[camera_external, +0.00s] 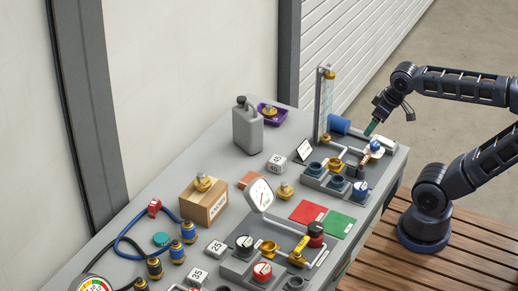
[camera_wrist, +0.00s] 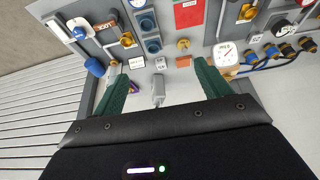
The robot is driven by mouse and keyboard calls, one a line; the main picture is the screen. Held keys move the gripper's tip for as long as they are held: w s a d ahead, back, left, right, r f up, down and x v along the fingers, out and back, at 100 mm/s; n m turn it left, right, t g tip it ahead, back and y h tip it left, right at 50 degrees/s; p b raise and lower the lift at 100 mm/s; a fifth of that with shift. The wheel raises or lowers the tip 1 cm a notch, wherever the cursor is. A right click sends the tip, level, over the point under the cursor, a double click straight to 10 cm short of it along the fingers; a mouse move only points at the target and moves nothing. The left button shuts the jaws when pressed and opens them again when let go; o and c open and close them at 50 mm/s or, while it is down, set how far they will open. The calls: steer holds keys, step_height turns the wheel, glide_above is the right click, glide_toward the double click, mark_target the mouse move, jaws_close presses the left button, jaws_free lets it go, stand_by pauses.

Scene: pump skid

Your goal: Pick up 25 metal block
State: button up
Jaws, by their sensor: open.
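A small pale block (camera_external: 215,248) whose label appears to read 25 sits on the grey bench at the lower middle of the external view. A similar block (camera_external: 197,275) sits just below it; its number also looks like 25 but is too small to be sure. My gripper (camera_external: 372,127) is above the far right end of the bench, well away from both blocks. In the wrist view my gripper (camera_wrist: 159,67) has its green fingers spread, with nothing held between them.
Another numbered block (camera_external: 277,163) lies farther back, near a grey jerrycan (camera_external: 247,125). A tall clear column (camera_external: 325,105) stands near my gripper. Red and green mats lie flat.

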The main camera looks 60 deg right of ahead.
steer(key=w+a+r+n+g, duration=0.2)
steer(key=w+a+n, duration=0.35)
steer(key=w, duration=0.65)
steer(key=n+g+h, duration=0.2)
steer(key=n+g, duration=0.1)
steer(key=n, duration=1)
glide_above(216, 247)
steer(key=a, duration=0.2)
step_height(216, 247, down, 26)
steer(key=shift+m, duration=0.25)
steer(key=shift+s+d+f, duration=0.1)
steer(key=shift+d+f, duration=0.2)
steer(key=shift+f, duration=1.35)
steer(key=shift+w+d+f, duration=0.1)
steer(key=shift+d+f, duration=0.15)
steer(key=shift+f, duration=1.45)
steer(key=shift+s+d+f, duration=0.1)
steer(key=shift+d+f, duration=0.2)
steer(key=shift+f, duration=1.35)
steer(key=c, duration=1.2)
steer(key=shift+r, duration=0.15)
